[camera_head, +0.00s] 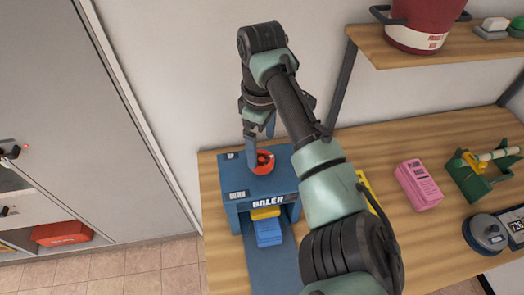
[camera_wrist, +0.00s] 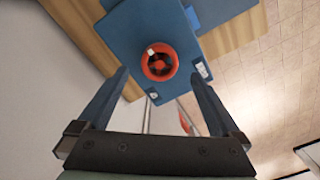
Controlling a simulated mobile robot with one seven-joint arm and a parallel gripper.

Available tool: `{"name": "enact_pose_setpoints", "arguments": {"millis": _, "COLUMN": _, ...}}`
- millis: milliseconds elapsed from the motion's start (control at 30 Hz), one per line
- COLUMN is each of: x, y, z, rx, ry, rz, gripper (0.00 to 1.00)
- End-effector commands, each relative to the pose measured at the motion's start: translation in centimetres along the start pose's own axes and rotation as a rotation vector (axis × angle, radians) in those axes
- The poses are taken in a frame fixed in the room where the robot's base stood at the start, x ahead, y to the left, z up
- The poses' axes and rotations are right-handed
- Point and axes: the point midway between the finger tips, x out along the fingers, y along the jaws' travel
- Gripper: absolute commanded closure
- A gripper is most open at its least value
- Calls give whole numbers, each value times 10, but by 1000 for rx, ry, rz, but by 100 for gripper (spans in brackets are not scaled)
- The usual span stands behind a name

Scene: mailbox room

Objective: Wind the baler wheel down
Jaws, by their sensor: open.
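The blue baler (camera_head: 234,176) stands on the wooden table, with the word BALER on its front. Its red wheel (camera_head: 262,163) sits on top; my gripper and arm partly cover it in the head view. In the wrist view the wheel (camera_wrist: 159,62) shows whole, with a pale knob on its rim, on the baler's blue top (camera_wrist: 125,45). My gripper (camera_head: 260,143) is above the wheel, pointing down. In the wrist view my gripper (camera_wrist: 157,88) is open and empty, its fingers on either side of the wheel's line; I cannot tell any contact.
Blue and yellow blocks (camera_head: 268,231) lie in the baler's mouth. A pink stack (camera_head: 418,185), a green holder (camera_head: 478,180) and a grey round device (camera_head: 484,232) are at right. A shelf with a red pot (camera_head: 420,25) hangs above. A grey cabinet (camera_head: 80,100) stands left.

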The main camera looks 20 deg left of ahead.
Motion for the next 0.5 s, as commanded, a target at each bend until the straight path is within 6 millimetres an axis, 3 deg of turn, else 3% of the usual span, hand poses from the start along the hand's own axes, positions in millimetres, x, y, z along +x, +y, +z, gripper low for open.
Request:
{"name": "enact_pose_setpoints", "arguments": {"millis": 233, "x": 39, "y": 0, "z": 0, "rx": 1, "ry": -1, "rz": -2, "gripper": 0}}
{"name": "enact_pose_setpoints", "arguments": {"millis": 500, "x": 53, "y": 0, "z": 0, "rx": -1, "ry": 0, "rz": 2, "gripper": 0}}
